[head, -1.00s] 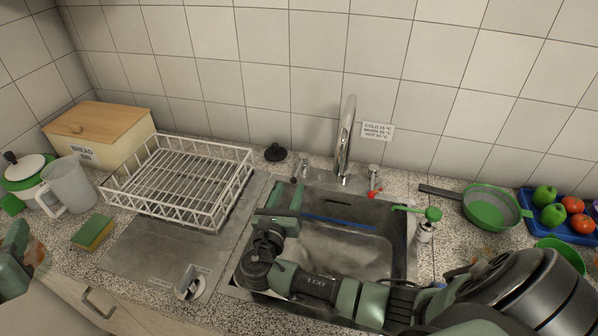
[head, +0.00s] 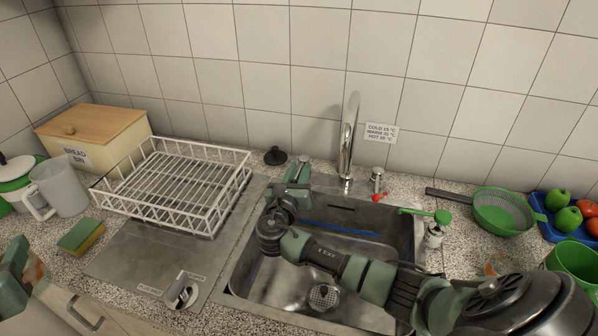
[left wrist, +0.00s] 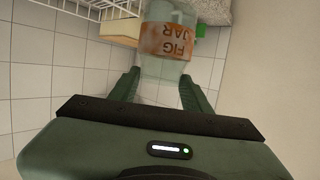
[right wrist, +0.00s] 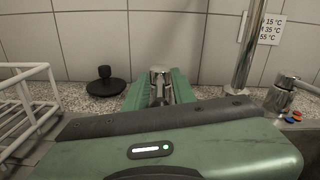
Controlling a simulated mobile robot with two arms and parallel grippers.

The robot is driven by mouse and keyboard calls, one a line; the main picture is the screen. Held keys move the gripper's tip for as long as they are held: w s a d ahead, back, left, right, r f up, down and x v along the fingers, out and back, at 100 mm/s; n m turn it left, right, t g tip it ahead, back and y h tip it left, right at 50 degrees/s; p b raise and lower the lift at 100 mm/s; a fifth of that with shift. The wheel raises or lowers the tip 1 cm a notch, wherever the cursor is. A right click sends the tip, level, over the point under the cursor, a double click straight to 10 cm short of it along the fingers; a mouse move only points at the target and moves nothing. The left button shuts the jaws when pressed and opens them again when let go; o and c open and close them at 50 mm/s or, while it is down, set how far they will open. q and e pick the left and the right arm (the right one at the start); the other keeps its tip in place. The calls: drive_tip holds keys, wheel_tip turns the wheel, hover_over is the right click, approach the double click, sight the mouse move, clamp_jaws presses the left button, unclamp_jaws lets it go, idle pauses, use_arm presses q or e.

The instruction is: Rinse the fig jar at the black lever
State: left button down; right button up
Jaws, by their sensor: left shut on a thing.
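The fig jar (left wrist: 166,42), clear with an orange-brown label, is between the fingers of my left gripper (left wrist: 158,88), which is shut on it. In the head view, part of my left gripper (head: 18,278) and the jar show at the left edge, left of the sink. My right gripper (head: 297,172) is behind the sink's back left, at the tap left of the spout (head: 348,135). In the right wrist view, its fingers (right wrist: 160,92) stand apart on either side of a chrome tap body (right wrist: 160,84); contact is unclear. The black lever itself is hidden. No water shows at the spout.
The sink (head: 250,285) lies under my right arm. A white dish rack (head: 180,185), a sponge (head: 80,237) and a black plug (head: 275,156) are to the left.

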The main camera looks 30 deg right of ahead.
clamp_jaws()
drive_tip(key=shift+f, duration=0.1)
idle(1.1)
